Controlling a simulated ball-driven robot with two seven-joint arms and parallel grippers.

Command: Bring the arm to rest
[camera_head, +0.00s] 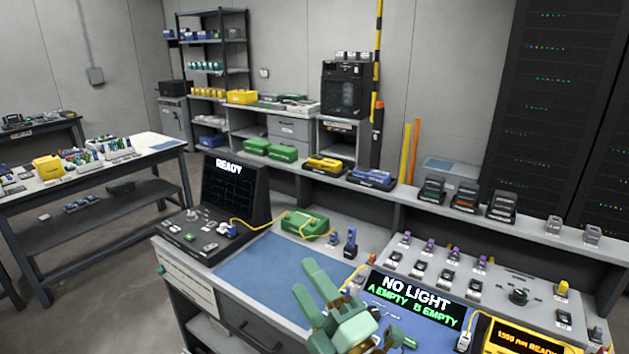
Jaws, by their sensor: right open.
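My right gripper (309,281) is green and comes up from the bottom edge of the head view. Its two fingers are apart with nothing between them. It is over the front of the workbench, at the right end of the blue mat (262,272). My left gripper is not in view.
Left of the mat stands a black console (236,195) reading READY, with a yellow cable running to a green case (305,223). Right of the gripper are a NO LIGHT display (416,300), a sloped port panel (480,287) and a yellow meter (520,338). The mat's middle is clear.

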